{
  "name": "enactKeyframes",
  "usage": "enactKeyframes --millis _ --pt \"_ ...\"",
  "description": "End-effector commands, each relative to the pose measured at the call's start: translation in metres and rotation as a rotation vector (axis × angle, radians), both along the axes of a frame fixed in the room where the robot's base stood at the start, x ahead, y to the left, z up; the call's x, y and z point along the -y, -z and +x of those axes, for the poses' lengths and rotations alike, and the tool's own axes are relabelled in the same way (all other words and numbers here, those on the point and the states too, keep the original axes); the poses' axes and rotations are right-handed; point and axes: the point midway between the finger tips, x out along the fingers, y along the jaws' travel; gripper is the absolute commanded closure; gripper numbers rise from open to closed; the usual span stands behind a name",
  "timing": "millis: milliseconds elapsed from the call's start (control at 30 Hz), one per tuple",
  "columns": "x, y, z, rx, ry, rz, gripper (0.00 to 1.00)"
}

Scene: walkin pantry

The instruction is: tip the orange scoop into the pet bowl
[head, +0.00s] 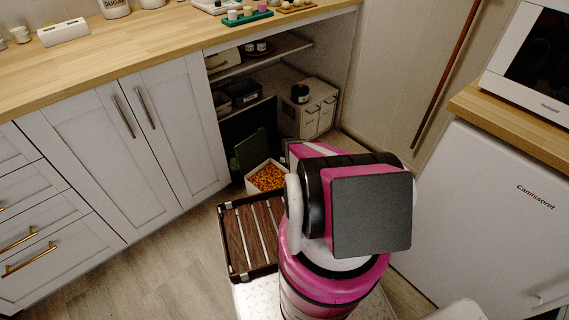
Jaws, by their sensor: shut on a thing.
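A white bin (252,188) full of orange-brown kibble (268,178) stands low on the floor by the open cabinet. Its dark green lid (252,148) stands raised behind it. My pink and white arm fills the lower middle and reaches toward the bin's right side. My gripper is hidden behind the arm, so its jaws and anything in them cannot be seen. I do not see the orange scoop or the pet bowl in this view.
A dark-framed slatted wooden rack (227,238) lies in front of the bin. Open shelves hold a white cabinet-like box (303,121) and dark bins (240,93). A white fridge (480,200) is on the right. The floor (150,275) at lower left is clear.

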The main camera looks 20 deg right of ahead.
Motion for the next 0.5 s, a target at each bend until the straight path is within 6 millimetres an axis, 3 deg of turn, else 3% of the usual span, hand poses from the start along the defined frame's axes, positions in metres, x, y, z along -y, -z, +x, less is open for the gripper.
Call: enactKeyframes --millis 167,500 --pt "-0.002 0.011 0.002 -0.033 -0.002 -0.082 1.00" --pt "-0.001 -0.013 0.001 -0.031 0.001 -0.079 1.00"
